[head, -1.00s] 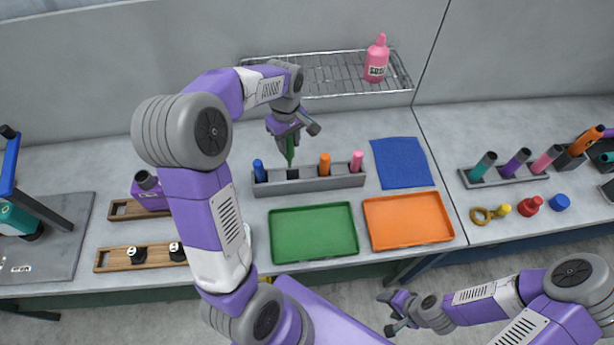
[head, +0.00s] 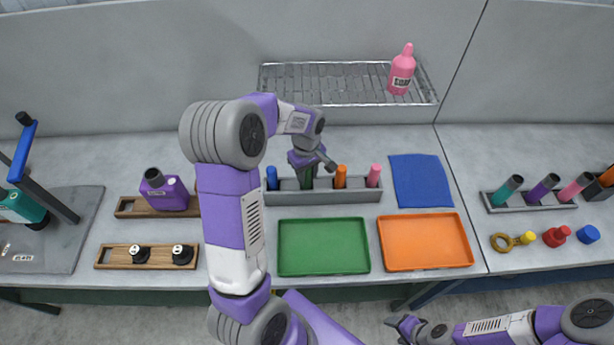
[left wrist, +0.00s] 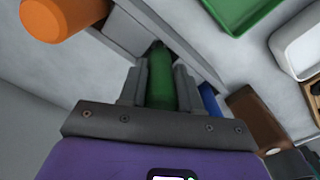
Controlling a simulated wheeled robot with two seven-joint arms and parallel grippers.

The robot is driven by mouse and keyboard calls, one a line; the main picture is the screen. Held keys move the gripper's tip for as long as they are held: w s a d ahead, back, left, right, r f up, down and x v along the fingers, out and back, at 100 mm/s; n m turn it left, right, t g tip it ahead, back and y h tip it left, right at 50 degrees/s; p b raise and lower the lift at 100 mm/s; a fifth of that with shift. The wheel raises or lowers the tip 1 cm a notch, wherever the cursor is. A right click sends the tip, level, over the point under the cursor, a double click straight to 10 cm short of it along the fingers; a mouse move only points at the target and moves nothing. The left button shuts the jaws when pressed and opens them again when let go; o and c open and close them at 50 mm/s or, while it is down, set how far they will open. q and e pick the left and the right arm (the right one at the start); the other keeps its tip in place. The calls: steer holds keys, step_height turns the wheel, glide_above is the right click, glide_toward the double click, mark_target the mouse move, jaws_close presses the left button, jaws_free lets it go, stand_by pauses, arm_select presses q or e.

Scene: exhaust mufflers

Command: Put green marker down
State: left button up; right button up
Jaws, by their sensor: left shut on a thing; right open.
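The green marker (head: 307,178) stands upright in the grey marker holder (head: 325,197), between the blue marker (head: 271,178) and the orange marker (head: 341,177). My left gripper (head: 308,168) is above the holder and shut on the green marker, which also shows between the fingers in the left wrist view (left wrist: 161,80). How deep the marker's lower end sits in its slot is hidden. A pink marker (head: 374,175) stands at the holder's right end. My right gripper (head: 402,328) is open and empty, low in front of the table.
A green tray (head: 323,247) and an orange tray (head: 425,241) lie in front of the holder. A blue cloth (head: 421,181) lies to its right. A wire rack (head: 330,82) with a pink bottle (head: 401,71) is behind. A purple bottle (head: 164,191) stands at left.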

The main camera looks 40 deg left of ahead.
arm_select(q)
steer(key=shift+f, duration=0.7)
steer(key=shift+f, duration=0.1)
steer(key=o, duration=1)
steer(key=shift+r, duration=0.3)
step_height(320, 180, up, 12)
steer(key=shift+f+p, duration=0.1)
steer(key=shift+p, duration=0.75)
